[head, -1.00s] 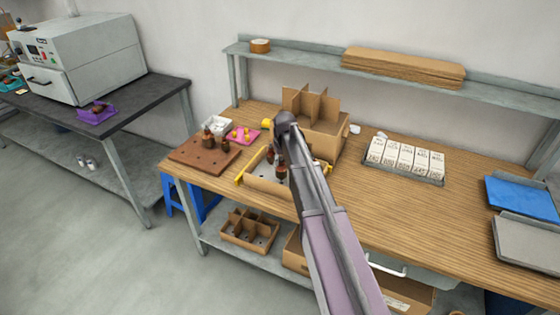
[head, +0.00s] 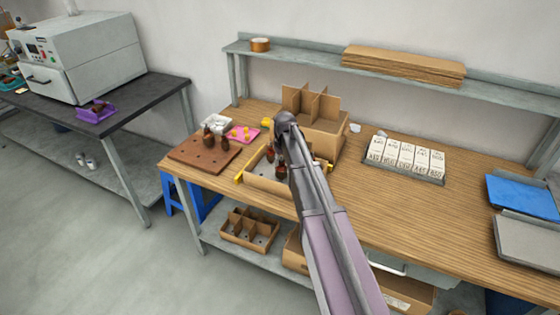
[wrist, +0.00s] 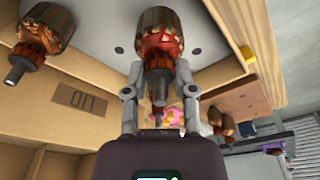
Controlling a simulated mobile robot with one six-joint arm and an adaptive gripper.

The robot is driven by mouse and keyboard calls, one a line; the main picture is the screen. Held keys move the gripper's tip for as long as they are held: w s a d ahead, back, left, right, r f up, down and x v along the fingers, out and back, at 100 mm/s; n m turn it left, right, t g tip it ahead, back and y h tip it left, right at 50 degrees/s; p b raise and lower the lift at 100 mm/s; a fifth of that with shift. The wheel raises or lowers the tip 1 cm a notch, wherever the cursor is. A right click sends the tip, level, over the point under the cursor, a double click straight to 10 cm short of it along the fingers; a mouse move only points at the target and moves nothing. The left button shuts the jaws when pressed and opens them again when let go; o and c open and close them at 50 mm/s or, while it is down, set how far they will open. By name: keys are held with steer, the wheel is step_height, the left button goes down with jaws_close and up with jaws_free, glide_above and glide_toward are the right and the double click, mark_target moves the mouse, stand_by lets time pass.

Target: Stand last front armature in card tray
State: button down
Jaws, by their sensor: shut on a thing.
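The card tray (head: 262,186) is a low cardboard tray with a pale, holed floor and yellow pieces at its ends. It lies at the bench's front left. In the wrist view, my gripper (wrist: 159,92) is shut on the copper commutator end of an armature (wrist: 158,35). This armature is over the tray floor (wrist: 105,50); I cannot tell whether it touches. Another armature (wrist: 45,30) stands beside it in the tray, apart from my fingers. In the head view, armatures (head: 281,169) show in the tray, and my arm hides the fingertips.
A tall divided carton (head: 325,143) stands just behind the tray. A brown holed board (head: 190,155) with armatures is to the left, near a pink tray (head: 236,137) and a white tray (head: 215,121). A rack of white boxes (head: 405,158) is right.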

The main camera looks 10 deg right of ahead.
steer(key=shift+f+b, duration=0.7)
steer(key=shift+f, duration=0.1)
jaws_free()
stand_by(0.3)
stand_by(0.3)
steer(key=shift+r, duration=0.1)
stand_by(0.5)
steer(key=shift+r+p, duration=4.95)
steer(key=shift+p, duration=0.05)
